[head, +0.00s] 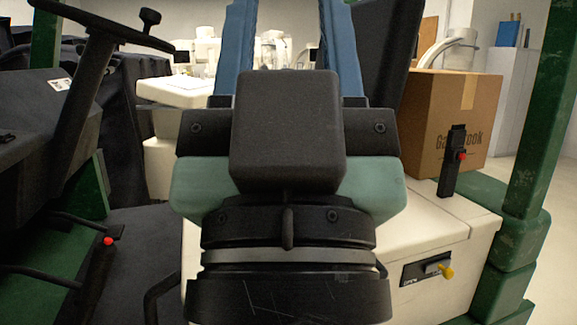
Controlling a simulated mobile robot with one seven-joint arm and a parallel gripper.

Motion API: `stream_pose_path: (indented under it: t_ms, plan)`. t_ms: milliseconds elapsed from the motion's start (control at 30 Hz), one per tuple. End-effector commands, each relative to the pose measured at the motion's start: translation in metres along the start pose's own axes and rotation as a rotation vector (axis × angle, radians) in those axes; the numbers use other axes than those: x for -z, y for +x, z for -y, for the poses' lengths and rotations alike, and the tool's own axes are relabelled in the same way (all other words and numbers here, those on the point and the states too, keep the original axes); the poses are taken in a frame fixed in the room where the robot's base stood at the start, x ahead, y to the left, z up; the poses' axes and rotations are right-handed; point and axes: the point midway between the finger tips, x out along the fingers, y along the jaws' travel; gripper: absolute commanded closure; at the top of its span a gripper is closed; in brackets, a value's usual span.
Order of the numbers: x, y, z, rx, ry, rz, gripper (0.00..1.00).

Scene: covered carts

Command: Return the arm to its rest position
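My gripper (289,30) is close in front of the camera in the middle of the head view, pointing up and away. Its two blue fingers stand well apart, and only background shows between their visible parts. Their tips run out of the top of the picture. The teal hand body, a black block on it and the black wrist below fill the centre. The rest of my arm is out of view, so its full pose cannot be told.
A steering wheel (108,24) on a dark column is at left. Green posts (543,120) frame the right. White machines stand behind.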

Motion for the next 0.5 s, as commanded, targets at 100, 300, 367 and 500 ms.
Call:
stream_pose_path:
  t_ms: [100, 300, 367, 500]
  plan:
    - [0.036, 0.039, 0.0, 0.0, 0.001, 0.001, 0.55]
    - [0.078, 0.084, 0.0, 0.001, 0.002, 0.003, 0.55]
    - [0.09, 0.097, 0.0, 0.001, 0.003, 0.003, 0.55]
    - [0.12, 0.128, 0.0, 0.002, 0.003, 0.003, 0.55]
